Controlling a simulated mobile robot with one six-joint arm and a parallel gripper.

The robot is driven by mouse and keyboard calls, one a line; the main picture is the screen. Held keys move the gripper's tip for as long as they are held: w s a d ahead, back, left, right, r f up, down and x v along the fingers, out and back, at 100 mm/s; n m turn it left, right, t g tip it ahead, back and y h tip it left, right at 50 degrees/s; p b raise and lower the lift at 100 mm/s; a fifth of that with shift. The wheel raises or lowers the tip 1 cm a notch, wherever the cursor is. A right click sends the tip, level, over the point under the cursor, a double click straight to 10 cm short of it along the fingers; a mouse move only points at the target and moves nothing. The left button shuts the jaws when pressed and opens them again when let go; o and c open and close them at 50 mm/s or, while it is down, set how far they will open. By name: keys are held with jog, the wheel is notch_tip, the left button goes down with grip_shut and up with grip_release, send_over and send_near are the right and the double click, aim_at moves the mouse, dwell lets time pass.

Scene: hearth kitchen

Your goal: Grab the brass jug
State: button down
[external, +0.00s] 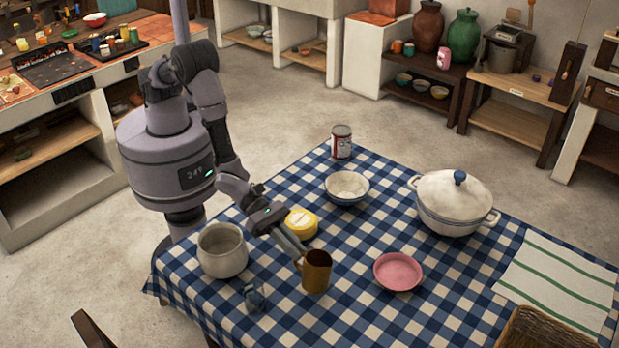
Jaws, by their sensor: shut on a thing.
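The brass jug (317,272) is on or just above the blue and white checked tablecloth (350,325), near the front middle of the table. It looks upright, with a dark open top. My gripper (299,254) reaches down to it from the upper left and is shut on the jug at its left side, around the handle. The fingertips are small and partly hidden against the jug. I cannot tell whether the jug's base touches the cloth.
Close by stand a grey pot (222,250), a yellow round tin (301,222), a glass (254,297) and a pink dish (398,272). Farther back are a bowl (346,188), a can (341,142) and a lidded white pot (452,205). A striped towel (556,284) lies right.

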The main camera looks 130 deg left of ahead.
jog(key=s+a+r+p, duration=0.1)
jog(key=s+p, duration=0.1)
jog(key=s, duration=1.2)
jog(key=shift+a+r+p, duration=0.2)
jog(key=shift+a+p, duration=0.1)
jog(key=shift+a, duration=0.1)
jog(key=shift+w, duration=0.1)
dwell(1.7)
